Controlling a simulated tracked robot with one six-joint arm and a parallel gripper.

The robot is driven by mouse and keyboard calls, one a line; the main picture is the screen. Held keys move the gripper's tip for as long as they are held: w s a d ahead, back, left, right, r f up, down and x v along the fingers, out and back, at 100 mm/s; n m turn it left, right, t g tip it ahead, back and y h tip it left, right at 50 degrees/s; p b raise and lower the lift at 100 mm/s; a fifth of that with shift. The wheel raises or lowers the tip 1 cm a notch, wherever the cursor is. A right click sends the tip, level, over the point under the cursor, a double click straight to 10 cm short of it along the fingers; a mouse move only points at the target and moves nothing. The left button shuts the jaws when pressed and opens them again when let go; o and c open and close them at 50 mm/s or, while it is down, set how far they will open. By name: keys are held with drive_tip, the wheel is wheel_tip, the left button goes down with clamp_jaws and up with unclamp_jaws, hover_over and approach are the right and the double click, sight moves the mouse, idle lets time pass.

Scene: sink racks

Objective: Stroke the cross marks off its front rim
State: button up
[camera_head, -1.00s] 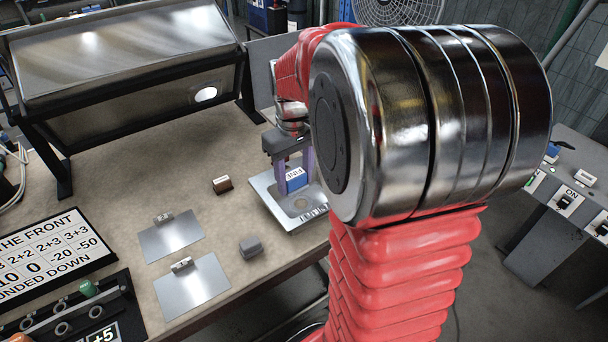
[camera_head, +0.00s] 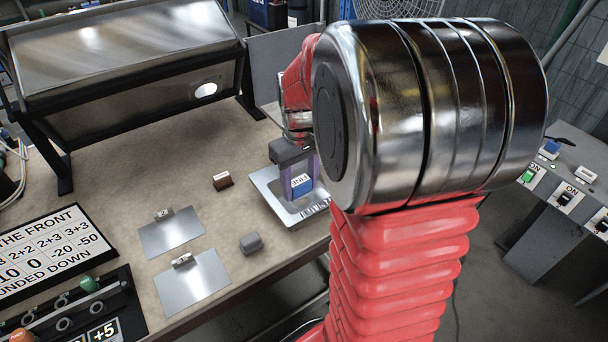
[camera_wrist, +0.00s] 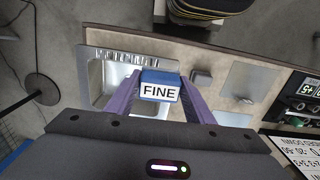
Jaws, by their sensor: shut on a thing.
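My gripper (camera_head: 301,180) is shut on a blue block (camera_head: 302,189) with a white label reading FINE. The block also shows between the purple fingers in the wrist view (camera_wrist: 160,82). It is held over the shallow metal sink tray (camera_head: 262,183), near its front side. The tray's rim also shows in the wrist view (camera_wrist: 88,75). Several dark marks (camera_head: 315,209) run along the front rim; they also show in the wrist view (camera_wrist: 125,58), too small to tell their shapes. I cannot tell whether the block touches the tray. My arm hides the tray's right part.
A brown block (camera_head: 222,179) and a grey block (camera_head: 251,243) stand on the bench left of the tray. Two metal plates (camera_head: 190,285) with small labelled tags lie further left. A switch panel (camera_head: 580,205) is at the right. The bench between tray and plates is mostly clear.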

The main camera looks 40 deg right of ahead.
drive_tip(key=shift+f, duration=0.75)
drive_tip(key=w+a+f, duration=0.2)
drive_tip(key=w+a, duration=0.6)
drive_tip(key=a, duration=0.1)
drive_tip(key=w+a+f, duration=0.3)
drive_tip(key=w+a, duration=0.4)
drive_tip(key=a, duration=0.3)
drive_tip(key=shift+w, duration=0.4)
drive_tip(key=shift+s+d, duration=0.1)
drive_tip(key=shift+s, duration=0.05)
